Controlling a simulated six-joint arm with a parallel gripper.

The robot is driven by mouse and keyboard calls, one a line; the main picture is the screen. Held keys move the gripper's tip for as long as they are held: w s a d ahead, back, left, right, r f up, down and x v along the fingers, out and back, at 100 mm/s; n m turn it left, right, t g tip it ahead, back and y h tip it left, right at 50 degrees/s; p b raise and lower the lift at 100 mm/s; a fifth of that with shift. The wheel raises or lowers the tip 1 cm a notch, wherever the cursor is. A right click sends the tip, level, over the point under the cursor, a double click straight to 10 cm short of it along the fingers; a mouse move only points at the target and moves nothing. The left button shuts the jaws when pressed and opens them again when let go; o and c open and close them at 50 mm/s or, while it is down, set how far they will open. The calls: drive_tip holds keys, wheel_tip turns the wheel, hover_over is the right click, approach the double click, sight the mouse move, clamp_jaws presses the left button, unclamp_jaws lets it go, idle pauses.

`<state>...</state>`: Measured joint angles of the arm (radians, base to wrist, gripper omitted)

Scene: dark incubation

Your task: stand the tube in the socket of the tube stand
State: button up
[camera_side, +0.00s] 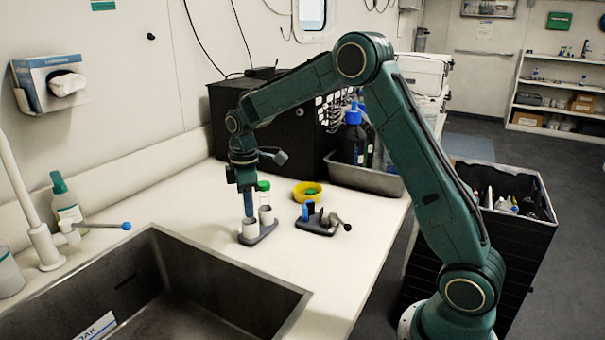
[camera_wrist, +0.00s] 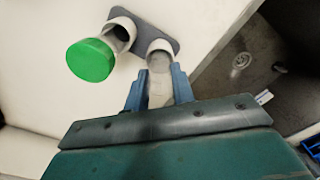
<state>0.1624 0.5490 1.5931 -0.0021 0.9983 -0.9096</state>
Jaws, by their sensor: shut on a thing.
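My gripper (camera_side: 248,212) points straight down and is shut on a pale tube (camera_wrist: 160,88). In the wrist view the blue fingers (camera_wrist: 158,88) are on both sides of the tube. The dark grey tube stand (camera_side: 262,234) has two white sockets. The tube's lower end is at the mouth of the near socket (camera_side: 250,231), which also shows in the wrist view (camera_wrist: 160,46). I cannot tell how far inside it is. A green-capped tube (camera_wrist: 91,60) stands in the other socket (camera_side: 267,216). The held tube's top is hidden by my gripper.
A sink (camera_side: 285,305) lies in front of the stand. A small dark holder (camera_side: 318,226) with a lever and a yellow bowl (camera_side: 298,193) are to the right. A grey tray (camera_side: 345,173) with bottles stands behind. The counter left of the stand is clear.

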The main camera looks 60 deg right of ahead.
drive_tip(key=shift+f, duration=0.55)
idle(0.4)
drive_tip(key=o, duration=1)
drive_tip(key=shift+c, duration=0.4)
drive_tip(key=shift+r, duration=0.15)
drive_tip(key=shift+r, duration=2.9)
